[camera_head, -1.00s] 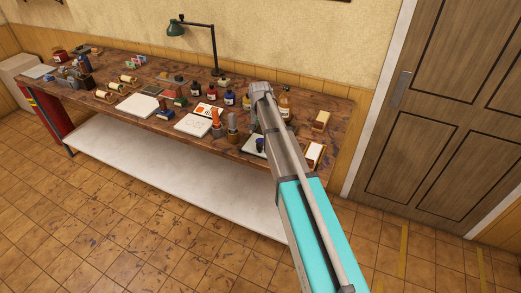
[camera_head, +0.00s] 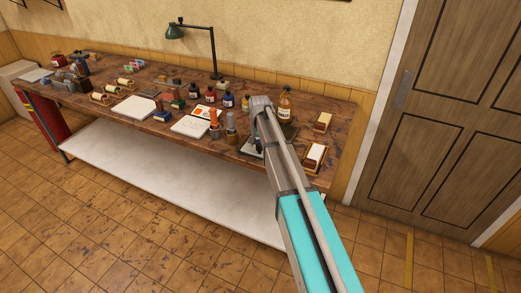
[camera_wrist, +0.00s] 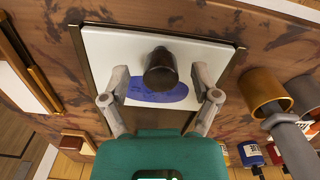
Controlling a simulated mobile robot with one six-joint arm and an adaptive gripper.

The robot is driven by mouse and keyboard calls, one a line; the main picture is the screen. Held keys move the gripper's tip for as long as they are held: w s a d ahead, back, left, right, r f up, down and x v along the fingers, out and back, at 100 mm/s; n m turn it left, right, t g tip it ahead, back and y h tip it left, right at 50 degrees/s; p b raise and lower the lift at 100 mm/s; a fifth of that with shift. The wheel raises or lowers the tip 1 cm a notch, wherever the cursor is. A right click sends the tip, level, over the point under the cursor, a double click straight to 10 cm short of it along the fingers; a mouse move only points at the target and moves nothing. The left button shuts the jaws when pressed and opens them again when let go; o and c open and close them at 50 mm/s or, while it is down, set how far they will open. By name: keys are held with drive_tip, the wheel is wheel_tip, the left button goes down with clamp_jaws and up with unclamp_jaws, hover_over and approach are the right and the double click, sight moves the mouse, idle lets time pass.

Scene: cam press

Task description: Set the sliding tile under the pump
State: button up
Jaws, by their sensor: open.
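In the wrist view, my gripper (camera_wrist: 161,84) is open, its two fingers spread either side of a dark upright cylinder (camera_wrist: 160,72). A gap shows between the cylinder and each finger. The cylinder stands over a white tile (camera_wrist: 107,48) set in a dark frame. A blue oval patch (camera_wrist: 150,95) lies on the tile. I cannot tell whether the cylinder is fixed to the tile. In the head view, my arm covers most of this spot and the gripper itself. An amber bottle (camera_head: 285,106) with a dark top stands behind; I cannot tell if it is the pump.
Orange (camera_wrist: 262,88) and grey (camera_wrist: 305,92) cylinders stand close on the right in the wrist view. The bench (camera_head: 340,120) also carries ink bottles, white sheets and several rollers. A wooden box (camera_head: 315,157) with a white top sits near the bench's right end.

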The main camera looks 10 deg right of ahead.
drive_tip(key=shift+f, duration=0.3)
